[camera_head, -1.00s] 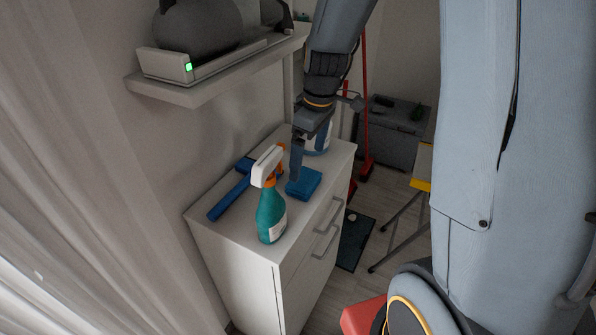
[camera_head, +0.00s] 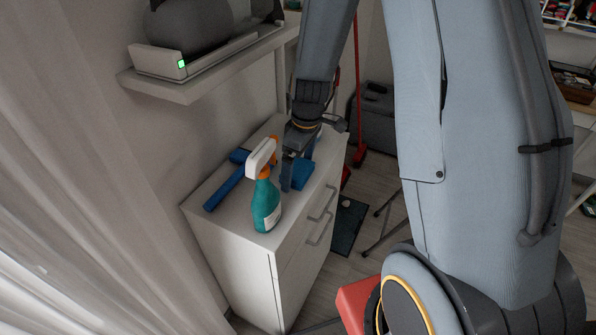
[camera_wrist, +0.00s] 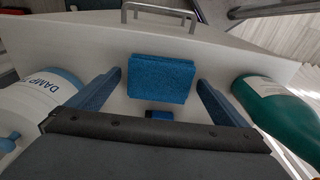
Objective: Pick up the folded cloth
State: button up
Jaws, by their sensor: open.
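The folded cloth (camera_head: 303,173) is a blue flat rectangle lying on the white cabinet top. In the wrist view the cloth (camera_wrist: 162,79) lies ahead of my gripper, between the lines of its two fingers. My gripper (camera_head: 291,183) is low over the cabinet top, beside the cloth and partly covering it in the head view. In the wrist view my gripper (camera_wrist: 160,80) is open, with one blue finger on either side and nothing held. I cannot tell how high the fingertips are above the surface.
A teal spray bottle (camera_head: 266,203) stands near the gripper, at right in the wrist view. A white labelled container (camera_wrist: 38,92) is close at left there. A blue long-handled tool (camera_head: 224,187) lies behind the bottle. A wall shelf (camera_head: 190,92) hangs above. Drawer handles (camera_head: 320,228) project in front.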

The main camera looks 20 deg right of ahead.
aim_at(299, 168)
jog(key=c, duration=1.2)
jog(key=shift+r, duration=0.2)
jog(key=shift+r+b, duration=0.95)
jog(key=shift+r, duration=3.9)
jog(key=o, duration=0.5)
jog(key=c, duration=0.3)
jog(key=shift+d, duration=0.1)
